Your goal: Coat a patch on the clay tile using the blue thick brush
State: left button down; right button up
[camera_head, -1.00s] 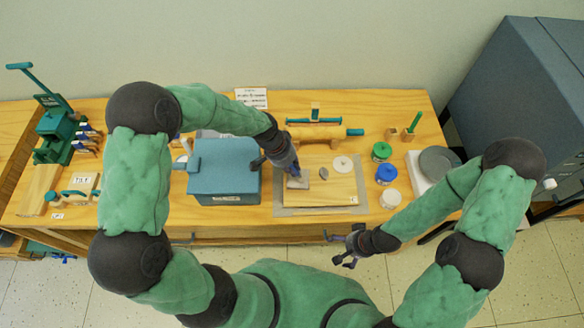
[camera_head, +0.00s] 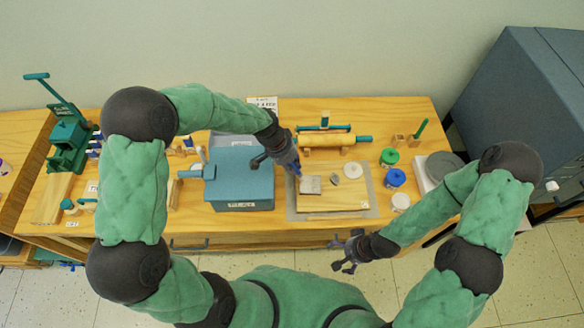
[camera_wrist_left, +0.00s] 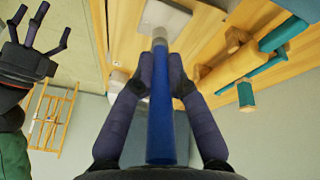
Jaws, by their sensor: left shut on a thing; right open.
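My left gripper (camera_head: 294,166) is shut on the blue brush (camera_wrist_left: 160,105). It is over the back left corner of a tan board (camera_head: 335,200). In the left wrist view the blue handle runs between both fingers of the left gripper (camera_wrist_left: 160,62) to a pale ferrule. A pale grey square (camera_head: 311,186), which looks like the clay tile, is on the board just in front of the gripper. I cannot tell if the bristles touch it. My right gripper (camera_head: 348,252) is open and empty in front of the table edge.
A blue-grey box (camera_head: 240,180) stands close left of the board. A white disc (camera_head: 353,170) lies on its right. A rolling pin (camera_head: 325,141) is behind. Green (camera_head: 389,157), blue (camera_head: 395,178) and white (camera_head: 401,201) jars stand right.

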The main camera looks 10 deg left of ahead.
pick_arm(q)
jog(key=shift+r+p, duration=0.75)
jog(key=shift+r, duration=0.7)
pick_arm(e)
jog(key=shift+s+a+r, duration=0.1)
jog(key=shift+s+r, duration=0.05)
jog(key=shift+r, duration=0.3)
jog(key=shift+s+a+r, duration=0.1)
jog(key=shift+s+r, duration=0.05)
jog(key=shift+r, duration=0.25)
pick_arm(q)
jog(key=shift+d, duration=0.1)
pick_arm(e)
jog(key=shift+d, duration=0.1)
